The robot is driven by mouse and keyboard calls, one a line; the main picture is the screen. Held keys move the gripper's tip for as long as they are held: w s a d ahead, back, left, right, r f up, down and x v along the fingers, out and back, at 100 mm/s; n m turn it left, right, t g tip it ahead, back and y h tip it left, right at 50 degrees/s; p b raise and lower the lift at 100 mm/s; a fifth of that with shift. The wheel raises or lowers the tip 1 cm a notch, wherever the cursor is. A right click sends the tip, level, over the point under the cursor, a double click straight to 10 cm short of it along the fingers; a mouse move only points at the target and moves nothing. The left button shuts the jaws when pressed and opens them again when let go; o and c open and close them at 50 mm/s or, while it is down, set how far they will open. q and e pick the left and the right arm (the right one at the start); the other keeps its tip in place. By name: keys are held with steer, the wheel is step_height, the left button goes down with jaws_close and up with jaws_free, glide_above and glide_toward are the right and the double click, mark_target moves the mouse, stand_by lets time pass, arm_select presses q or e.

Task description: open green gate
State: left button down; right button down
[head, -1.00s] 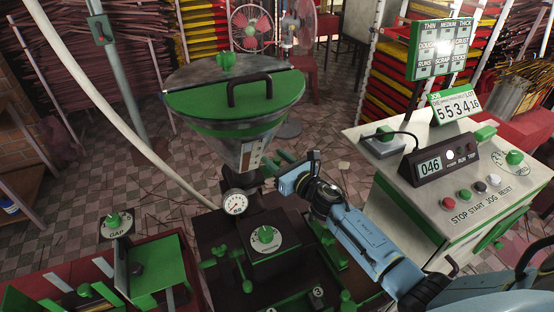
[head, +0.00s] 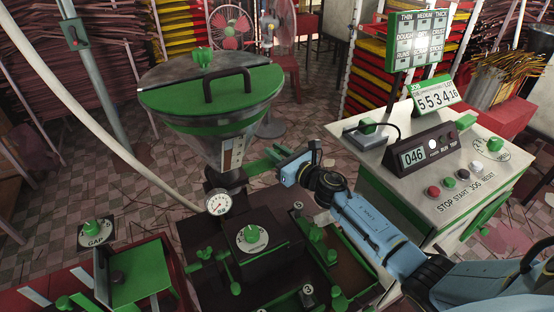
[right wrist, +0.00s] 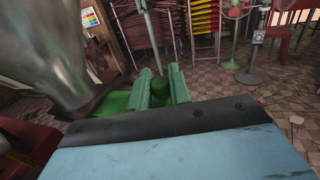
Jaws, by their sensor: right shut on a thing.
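The green gate (head: 260,166) is a flat green strip at the neck below the metal hopper (head: 222,150). It sticks out to the right of the neck, toward my right gripper (head: 277,158). In the right wrist view the two green fingers of my right gripper (right wrist: 160,88) are closed around a dark green upright knob (right wrist: 161,92). A flat green piece of the gate (right wrist: 113,103) shows left of the fingers, beside the hopper's metal cone (right wrist: 75,50). The gate's inner end is hidden in the neck. My left gripper is not in view.
A pressure gauge (head: 218,202) sits just below the neck. A dark machine bed with green knobs and clamps (head: 318,240) lies below my right arm. A control console (head: 445,180) stands close on the right. A green tray (head: 143,275) is at lower left.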

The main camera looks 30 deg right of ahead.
steer(key=shift+a, duration=0.1)
steer(key=c, duration=1.4)
jaws_free()
steer(key=shift+o, duration=0.2)
steer(key=shift+s, duration=0.15)
steer(key=v, duration=1.3)
steer(key=shift+b, duration=0.35)
steer(key=shift+s, duration=0.1)
